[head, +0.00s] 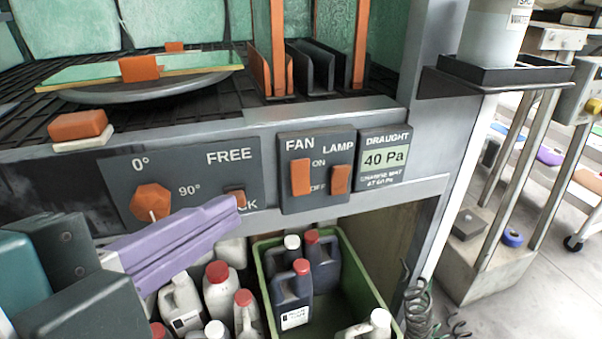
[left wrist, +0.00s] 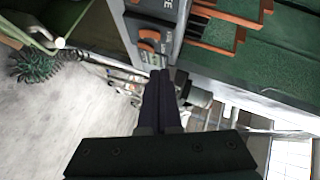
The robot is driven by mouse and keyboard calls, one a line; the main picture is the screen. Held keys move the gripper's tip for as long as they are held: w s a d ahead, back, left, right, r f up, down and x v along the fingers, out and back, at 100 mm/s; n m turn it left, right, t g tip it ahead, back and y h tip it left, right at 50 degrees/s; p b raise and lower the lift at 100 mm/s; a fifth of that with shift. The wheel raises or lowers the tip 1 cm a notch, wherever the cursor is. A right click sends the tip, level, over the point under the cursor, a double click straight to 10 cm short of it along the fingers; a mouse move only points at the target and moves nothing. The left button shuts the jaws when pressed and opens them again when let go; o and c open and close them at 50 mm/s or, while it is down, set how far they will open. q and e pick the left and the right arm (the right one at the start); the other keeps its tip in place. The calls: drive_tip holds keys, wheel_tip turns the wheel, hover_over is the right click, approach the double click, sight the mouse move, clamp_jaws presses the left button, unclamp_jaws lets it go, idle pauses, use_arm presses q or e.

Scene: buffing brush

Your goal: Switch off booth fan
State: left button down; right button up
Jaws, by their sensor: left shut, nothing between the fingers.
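The fan switch (head: 300,177) is an orange rocker under the word FAN on a dark plate on the booth's front panel. ON and OFF are marked to its right; I cannot tell for sure which way it is tipped. The orange lamp switch (head: 340,179) sits beside it. My left gripper (head: 236,207) has purple fingers, shut and empty, left of and below the fan switch and apart from it in the picture. Its tips overlap the FREE/LOCK label. In the left wrist view the shut fingers (left wrist: 160,74) point toward the panel's edge. My right gripper is out of view.
An orange knob (head: 150,201) and a FREE/LOCK switch (head: 236,197) sit left on the panel. The draught display (head: 385,158) reads 40 Pa. Below, a green crate (head: 345,270) holds bottles. Above is a turntable (head: 150,88) on a grate.

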use_arm(q)
wheel_tip(320, 180, down, 7)
drive_tip(key=d+m+t+h+b, duration=0.1)
drive_tip(key=d+m+b, duration=0.1)
drive_tip(key=b, duration=0.5)
drive_tip(key=shift+w+f+m+h+b, duration=0.2)
drive_tip(key=shift+w+m+h+b, duration=0.2)
drive_tip(key=shift+m, duration=0.2)
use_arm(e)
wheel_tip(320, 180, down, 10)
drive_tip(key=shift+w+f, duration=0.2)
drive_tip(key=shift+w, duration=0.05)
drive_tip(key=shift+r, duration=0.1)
use_arm(q)
drive_tip(key=shift+w, duration=0.15)
drive_tip(key=b, duration=0.4)
approach(308, 186)
drive_tip(key=d+r+x, duration=0.1)
drive_tip(key=x, duration=0.4)
drive_tip(key=shift+w+a+f, duration=0.25)
drive_tip(key=shift+w+f, duration=0.1)
drive_tip(key=shift+f, duration=0.2)
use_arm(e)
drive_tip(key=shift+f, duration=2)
